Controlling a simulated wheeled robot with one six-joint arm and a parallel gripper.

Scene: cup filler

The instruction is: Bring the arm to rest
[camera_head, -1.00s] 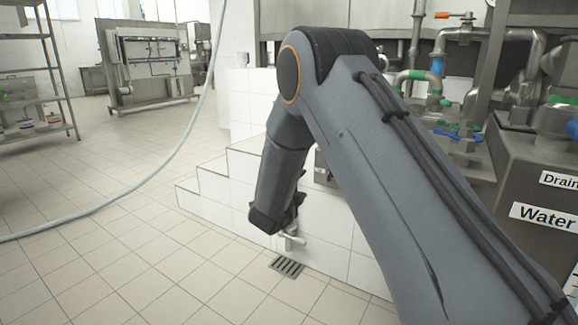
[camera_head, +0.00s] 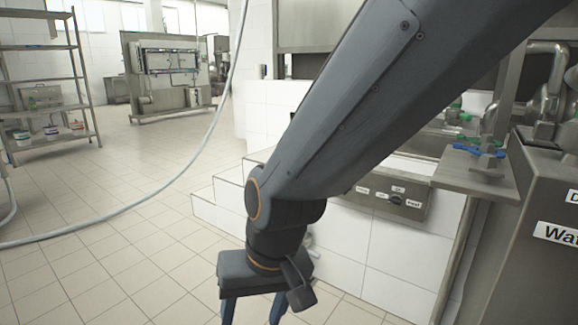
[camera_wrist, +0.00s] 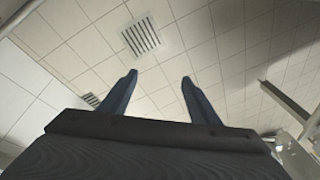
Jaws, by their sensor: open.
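My gripper (camera_wrist: 158,82) is open and empty in the wrist view, its two blue fingers spread apart. Behind them that view shows a white tiled surface with a slotted grate (camera_wrist: 142,36). In the head view my gripper (camera_head: 250,315) hangs at the bottom with its fingers pointing down and their tips cut off by the frame edge. My arm crosses from the upper right down to it, in front of the white tiled steps.
A metal control panel (camera_head: 415,203) is on the tiled wall at the right. A metal tank (camera_head: 530,240) with a water label stands at the far right. A hose (camera_head: 150,190) curves across the left. Shelves (camera_head: 50,90) stand at the back left. The tiled floor at left is open.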

